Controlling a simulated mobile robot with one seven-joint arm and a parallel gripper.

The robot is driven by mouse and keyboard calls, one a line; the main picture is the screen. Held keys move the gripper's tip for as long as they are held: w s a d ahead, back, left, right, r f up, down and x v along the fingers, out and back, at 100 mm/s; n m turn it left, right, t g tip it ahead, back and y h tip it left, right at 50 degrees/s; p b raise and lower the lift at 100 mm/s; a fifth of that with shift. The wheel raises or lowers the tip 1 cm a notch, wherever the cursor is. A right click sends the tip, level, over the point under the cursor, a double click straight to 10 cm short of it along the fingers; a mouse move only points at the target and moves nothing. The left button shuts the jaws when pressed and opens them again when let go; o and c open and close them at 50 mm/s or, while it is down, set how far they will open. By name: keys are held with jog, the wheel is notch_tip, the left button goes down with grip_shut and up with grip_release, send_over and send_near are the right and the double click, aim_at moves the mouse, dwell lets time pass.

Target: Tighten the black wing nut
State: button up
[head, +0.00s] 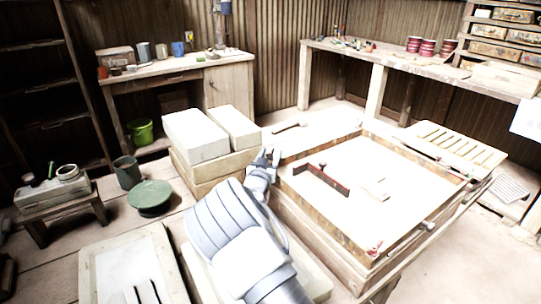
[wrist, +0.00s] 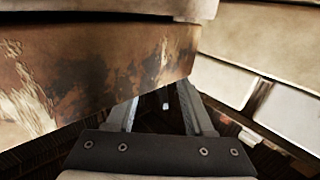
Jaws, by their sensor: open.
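I cannot make out the black wing nut in either view. The tile press (head: 405,232), a wooden frame around a pale bed, stands right of centre in the head view. A dark red bar (head: 320,181) and a small pale block (head: 375,188) lie on its bed. My gripper (head: 268,156) is at the press's left back side, beside the stacked pale slabs. In the wrist view my gripper (wrist: 160,103) is open, with no object clearly held between its fingers. A brown, stained panel (wrist: 100,75) is close in front of and above the left finger.
Stacked pale slabs (head: 196,135) stand just left of my gripper. A metal knob (head: 427,226) sits on the press's right side, and a slatted rack (head: 455,143) is behind. A green basin (head: 150,195) is on the floor at left. Workbenches (head: 430,72) line the walls.

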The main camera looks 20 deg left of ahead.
jog(key=shift+s, duration=0.1)
jog(key=s+p, duration=0.1)
jog(key=s, duration=1.6)
jog(key=shift+s+p, duration=0.15)
jog(key=shift+p, duration=0.25)
jog(key=a+m+h+b, duration=0.2)
jog(key=a+m+h, duration=0.1)
jog(key=a+h, duration=0.15)
jog(key=shift+g, duration=0.3)
jog(key=b+x, duration=0.2)
jog(key=x, duration=1.6)
jog(key=shift+d+r, duration=0.15)
grip_shut()
